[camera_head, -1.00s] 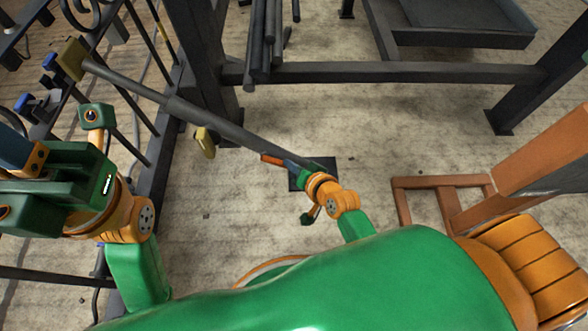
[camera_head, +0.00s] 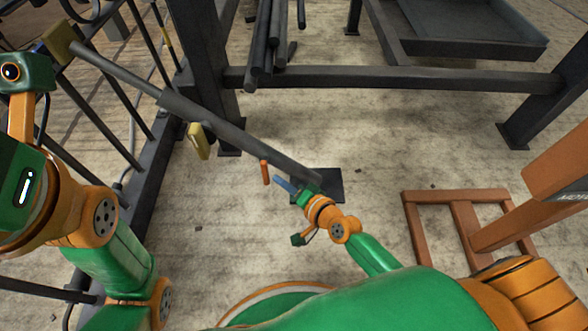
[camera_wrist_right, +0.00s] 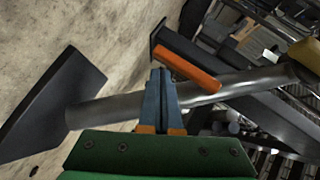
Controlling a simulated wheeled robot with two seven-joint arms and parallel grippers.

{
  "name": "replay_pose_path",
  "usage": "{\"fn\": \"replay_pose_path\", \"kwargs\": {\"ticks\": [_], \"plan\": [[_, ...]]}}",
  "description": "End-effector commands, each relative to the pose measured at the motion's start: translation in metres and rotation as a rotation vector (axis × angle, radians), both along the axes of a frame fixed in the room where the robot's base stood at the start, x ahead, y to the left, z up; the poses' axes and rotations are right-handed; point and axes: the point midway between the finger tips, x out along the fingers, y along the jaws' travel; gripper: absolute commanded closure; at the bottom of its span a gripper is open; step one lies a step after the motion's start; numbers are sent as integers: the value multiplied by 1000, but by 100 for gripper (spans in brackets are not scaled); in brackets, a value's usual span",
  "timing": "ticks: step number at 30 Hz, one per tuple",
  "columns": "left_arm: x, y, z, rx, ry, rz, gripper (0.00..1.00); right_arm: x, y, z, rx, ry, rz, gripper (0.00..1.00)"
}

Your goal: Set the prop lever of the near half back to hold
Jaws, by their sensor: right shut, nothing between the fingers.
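The prop is a long grey strut (camera_head: 225,130) slanting from a yellowish block (camera_head: 60,42) on the gate down to a dark floor plate (camera_head: 328,183). Its lever has an orange grip (camera_head: 265,172), standing out beside the strut's lower part. In the wrist view the orange grip (camera_wrist_right: 188,68) crosses over the strut (camera_wrist_right: 120,105). My right gripper (camera_head: 283,184) has its blue fingers together and empty, just right of the grip. In the wrist view its fingertips (camera_wrist_right: 160,75) are close to the grip; I cannot tell whether they touch.
A dark barred gate (camera_head: 115,90) stands at the left. A yellow tag (camera_head: 199,141) sits by the strut. A dark post and crossbar (camera_head: 400,79) stand behind, with several hanging bars. A brown frame (camera_head: 465,225) is on the floor at the right. Floor between is clear.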

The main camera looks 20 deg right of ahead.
Motion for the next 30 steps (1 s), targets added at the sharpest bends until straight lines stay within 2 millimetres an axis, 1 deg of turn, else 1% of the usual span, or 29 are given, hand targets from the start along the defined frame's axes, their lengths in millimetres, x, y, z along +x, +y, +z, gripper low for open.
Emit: {"fn": "replay_pose_path", "kwargs": {"ticks": [9, 26, 28, 30], "plan": [[0, 0, 0, 1, 0, 0, 100, 2, 6, -4, 1, 0, 0, 100], [0, 0, 0, 0, -2, 0, 100, 2, 7, -5, 1, 1, 1, 100], [-1, 0, 4, 0, -3, 0, 100, -2, 5, -1, -1, 0, 0, 100], [-2, 1, 13, -2, -9, -2, 100, -13, 0, 5, -3, 3, 1, 100]]}}
